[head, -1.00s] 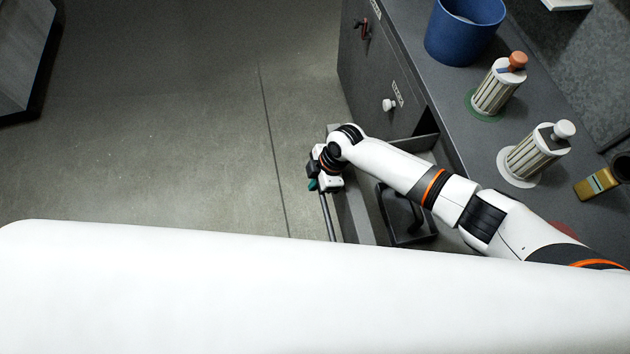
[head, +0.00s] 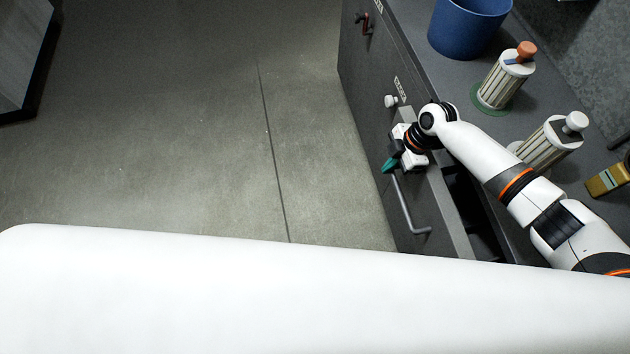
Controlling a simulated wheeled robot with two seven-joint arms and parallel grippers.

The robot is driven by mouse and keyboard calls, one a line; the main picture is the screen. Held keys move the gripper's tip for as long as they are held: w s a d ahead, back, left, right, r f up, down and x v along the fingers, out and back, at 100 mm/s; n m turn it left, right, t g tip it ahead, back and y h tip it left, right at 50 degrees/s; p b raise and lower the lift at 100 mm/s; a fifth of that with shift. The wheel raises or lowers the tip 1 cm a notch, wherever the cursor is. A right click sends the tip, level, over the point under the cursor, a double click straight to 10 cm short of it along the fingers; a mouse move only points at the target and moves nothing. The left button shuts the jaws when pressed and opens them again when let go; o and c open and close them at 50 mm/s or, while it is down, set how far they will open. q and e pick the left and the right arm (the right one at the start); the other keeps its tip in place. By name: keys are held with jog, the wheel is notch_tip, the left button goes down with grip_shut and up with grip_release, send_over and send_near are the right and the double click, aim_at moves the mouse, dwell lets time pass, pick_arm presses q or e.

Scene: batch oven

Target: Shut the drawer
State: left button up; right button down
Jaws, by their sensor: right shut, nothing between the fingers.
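The drawer (head: 424,212) is in the dark grey counter at right. My right gripper (head: 389,164) is at the far end of the drawer front, by the handle's far end. Its teal-tipped fingers are shut with nothing between them. I cannot tell whether they touch the drawer. My right arm hides part of the drawer's opening. My left gripper is not in view.
On the counter top (head: 425,75) stand a blue bin (head: 465,30), a canister with an orange knob (head: 507,80), a canister with a white knob (head: 552,140) and a brass-coloured item (head: 606,180). A white knob (head: 390,101) and a red handle (head: 364,22) stick out of the front.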

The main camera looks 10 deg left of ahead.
jog(key=shift+w+d+b, duration=0.2)
jog(key=shift+w+d, duration=0.05)
jog(key=shift+d, duration=0.5)
jog(key=shift+w+d+b, duration=0.15)
jog(key=shift+w+d, duration=0.05)
jog(key=shift+d, duration=0.55)
jog(key=shift+w+d+b, duration=0.2)
jog(key=shift+w+d, duration=0.05)
jog(key=shift+d, duration=0.5)
jog(key=shift+a, duration=0.1)
